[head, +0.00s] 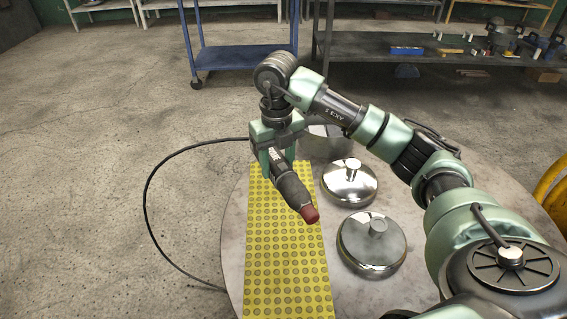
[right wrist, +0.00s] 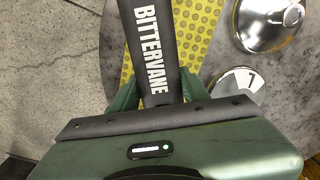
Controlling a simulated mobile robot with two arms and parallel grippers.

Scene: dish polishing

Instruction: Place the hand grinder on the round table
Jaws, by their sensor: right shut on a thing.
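The hand grinder (head: 293,189) is a dark cylindrical tool with a red-brown tip and a black cable trailing to the left. My right gripper (head: 274,152) is shut around its body and holds it over the yellow dotted mat, tip pointing toward the front right. In the right wrist view the grinder's dark body (right wrist: 155,45), lettered BITTERVANE, runs between the fingers (right wrist: 155,95). I cannot tell whether the grinder touches the mat. The round table (head: 236,240) is grey and lies beneath. My left gripper is not in view.
The yellow mat (head: 285,265) covers the table's left part. The cable (head: 147,195) loops over the left floor. A blue cart (head: 240,55) and shelving (head: 400,62) stand behind.

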